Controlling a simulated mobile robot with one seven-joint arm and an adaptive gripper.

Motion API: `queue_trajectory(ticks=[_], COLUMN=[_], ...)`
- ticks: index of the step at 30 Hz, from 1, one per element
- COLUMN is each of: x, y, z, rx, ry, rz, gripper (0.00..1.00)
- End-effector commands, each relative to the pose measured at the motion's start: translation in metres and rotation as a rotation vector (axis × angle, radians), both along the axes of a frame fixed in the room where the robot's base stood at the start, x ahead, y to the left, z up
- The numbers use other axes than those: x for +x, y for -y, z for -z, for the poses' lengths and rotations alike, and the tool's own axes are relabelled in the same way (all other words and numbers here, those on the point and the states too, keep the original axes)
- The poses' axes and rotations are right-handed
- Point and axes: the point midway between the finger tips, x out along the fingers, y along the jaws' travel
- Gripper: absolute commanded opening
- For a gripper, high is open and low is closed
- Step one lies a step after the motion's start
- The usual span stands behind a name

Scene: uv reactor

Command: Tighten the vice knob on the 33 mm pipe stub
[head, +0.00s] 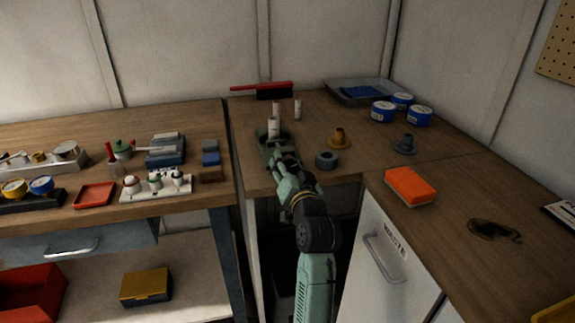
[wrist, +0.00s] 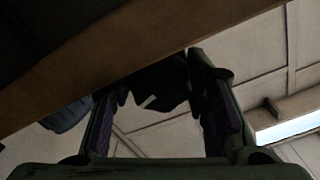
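The green vice (head: 265,153) stands near the front edge of the back bench in the head view. A white pipe stub (head: 273,128) stands upright at the vice. My gripper (head: 280,163) is at the near side of the vice, and my arm hides part of it. In the wrist view, which looks upward, the two fingers of my gripper (wrist: 160,85) stand apart. A dark shape (wrist: 168,88), apparently the vice knob, with a short white mark, lies between their tips. It spans most of the gap. I cannot tell whether both pads press on it.
White pipe stubs (head: 298,109) stand behind the vice. The bench edge (wrist: 130,72) crosses the wrist view close above my fingers.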

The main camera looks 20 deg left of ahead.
Motion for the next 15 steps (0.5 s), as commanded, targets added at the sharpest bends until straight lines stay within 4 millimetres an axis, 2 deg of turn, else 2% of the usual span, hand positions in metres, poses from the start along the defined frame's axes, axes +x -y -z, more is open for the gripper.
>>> queue_trajectory(ticks=[8,15], x=[0.0,0.0001], y=[0.0,0.0001], z=[0.0001,0.0002], rx=[-0.001,-0.001], ry=[0.001,0.001], rz=[0.0,0.0], gripper=[0.62,0.63])
